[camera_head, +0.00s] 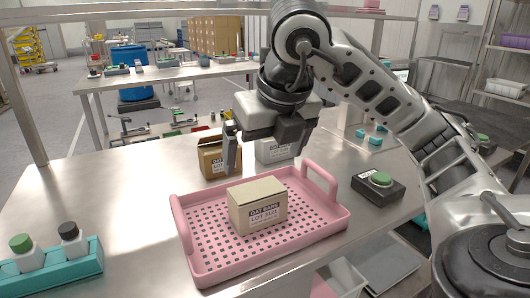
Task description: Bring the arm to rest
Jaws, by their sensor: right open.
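My right gripper (262,148) comes in from the right and hangs over the back of the pink tray (196,262), with its fingers apart and nothing between them. My left gripper is not in view.
Behind the tray stand a brown carton (211,160) and a pale carton (272,152), partly hidden by the gripper. A green button box (379,189) is right of the tray. A teal rack (62,267) with two capped bottles sits front left.

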